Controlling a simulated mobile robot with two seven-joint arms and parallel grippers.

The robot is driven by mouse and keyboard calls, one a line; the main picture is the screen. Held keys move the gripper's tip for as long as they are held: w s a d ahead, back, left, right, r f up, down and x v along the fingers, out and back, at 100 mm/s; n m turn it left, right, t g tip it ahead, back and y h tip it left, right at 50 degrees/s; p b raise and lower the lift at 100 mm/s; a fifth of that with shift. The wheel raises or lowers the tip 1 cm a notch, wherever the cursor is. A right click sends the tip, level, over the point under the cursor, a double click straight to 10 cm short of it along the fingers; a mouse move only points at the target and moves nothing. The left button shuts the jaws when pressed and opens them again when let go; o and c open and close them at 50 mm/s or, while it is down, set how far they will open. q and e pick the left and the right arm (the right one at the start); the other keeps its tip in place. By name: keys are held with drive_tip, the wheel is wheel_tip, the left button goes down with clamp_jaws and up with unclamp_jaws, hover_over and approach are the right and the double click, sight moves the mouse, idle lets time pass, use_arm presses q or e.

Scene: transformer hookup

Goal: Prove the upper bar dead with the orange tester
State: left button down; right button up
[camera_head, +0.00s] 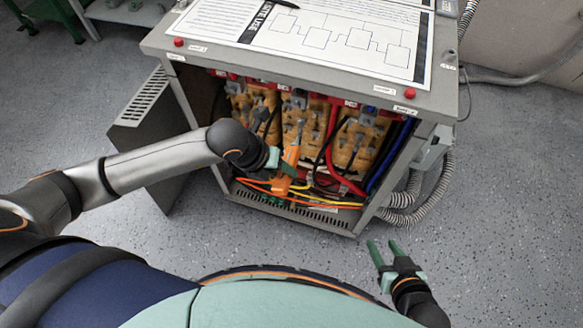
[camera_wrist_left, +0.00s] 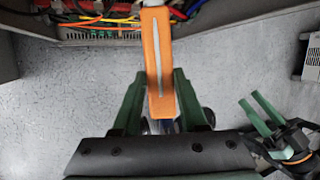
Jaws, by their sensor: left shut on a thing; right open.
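My left gripper (camera_head: 274,160) is shut on the orange tester (camera_head: 286,172) at the front of the open cabinet. In the left wrist view the orange tester (camera_wrist_left: 157,60) stands between the green fingers of the left gripper (camera_wrist_left: 160,105), its far end pointing toward the cabinet. In the head view the tester overlaps the yellow coils inside; I cannot tell whether its tip touches anything. The upper bar is not clearly made out behind the tester and the cabinet's top edge. My right gripper (camera_head: 383,252) is open and empty, right of the cabinet's lower front; it also shows in the left wrist view (camera_wrist_left: 256,115).
The grey cabinet (camera_head: 160,42) holds several yellow coils (camera_head: 357,143) and red, blue, orange and black cables. A paper diagram (camera_head: 340,35) and a pen lie on top. An open panel (camera_head: 150,115) stands at left. Corrugated hoses (camera_head: 440,185) hang at right. The floor at right is clear.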

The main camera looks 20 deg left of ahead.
sight(292, 155)
use_arm(q)
drive_tip(key=shift+w+d+f+n, duration=0.25)
drive_tip(key=shift+w+n, duration=0.05)
drive_tip(key=shift+n, duration=0.3)
drive_tip(key=shift+w, duration=0.35)
drive_tip(key=shift+w+d+b, duration=0.1)
drive_tip(key=shift+w+b, duration=0.8)
drive_tip(key=shift+w, duration=1.1)
drive_tip(key=shift+w+b, duration=0.55)
drive_tip(key=shift+w, duration=1)
use_arm(e)
drive_tip(key=shift+d+f, duration=0.25)
drive_tip(key=shift+f, duration=0.4)
drive_tip(key=shift+d+f, duration=0.25)
drive_tip(key=shift+f, duration=0.35)
drive_tip(key=shift+w+a+r, duration=0.1)
drive_tip(key=shift+w, duration=0.05)
use_arm(q)
drive_tip(key=shift+w, duration=0.1)
use_arm(e)
drive_tip(key=shift+w, duration=0.15)
use_arm(q)
drive_tip(key=shift+w, duration=0.5)
use_arm(e)
drive_tip(key=shift+f, duration=0.25)
